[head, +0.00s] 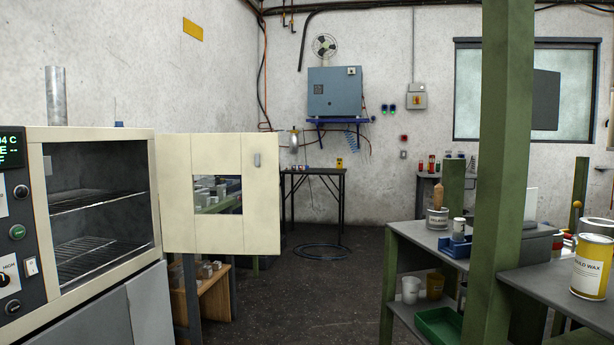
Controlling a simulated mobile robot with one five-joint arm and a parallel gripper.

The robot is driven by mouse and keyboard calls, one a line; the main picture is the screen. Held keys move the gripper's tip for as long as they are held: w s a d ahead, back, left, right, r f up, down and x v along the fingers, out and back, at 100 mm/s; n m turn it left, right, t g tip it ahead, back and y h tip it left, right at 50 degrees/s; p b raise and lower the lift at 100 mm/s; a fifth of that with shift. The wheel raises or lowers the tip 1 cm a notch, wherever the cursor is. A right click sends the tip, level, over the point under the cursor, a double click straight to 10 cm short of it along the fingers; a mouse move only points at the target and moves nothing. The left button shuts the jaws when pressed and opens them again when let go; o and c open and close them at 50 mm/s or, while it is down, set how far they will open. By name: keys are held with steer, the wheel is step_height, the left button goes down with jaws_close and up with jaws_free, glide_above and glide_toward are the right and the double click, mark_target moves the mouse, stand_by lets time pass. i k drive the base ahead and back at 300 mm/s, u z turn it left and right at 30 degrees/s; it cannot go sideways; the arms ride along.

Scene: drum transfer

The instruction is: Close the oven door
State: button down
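The oven (92,278) stands at the left, with a cream body and a dark control panel at its far left. Its door (262,215) is swung wide open to the right, showing a cream panel with a small window (217,195). My gripper is not in view.
A grey bench (416,238) with a green post (500,140) stands at the right, holding cups and a yellow-labelled can (591,266). A low wooden stand (214,295) is under the door. Dark floor (310,305) is clear in the middle. A black-legged table (330,174) stands at the back.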

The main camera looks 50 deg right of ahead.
mark_target(180, 156)
steer(key=u, duration=0.3)
steer(key=k, duration=0.35)
steer(key=z, duration=1.25)
steer(key=i, duration=1.3)
steer(key=u, duration=0.95)
steer(key=i, duration=0.3)
steer(key=u, duration=0.25)
steer(key=k, duration=0.25)
steer(key=z, duration=0.3)
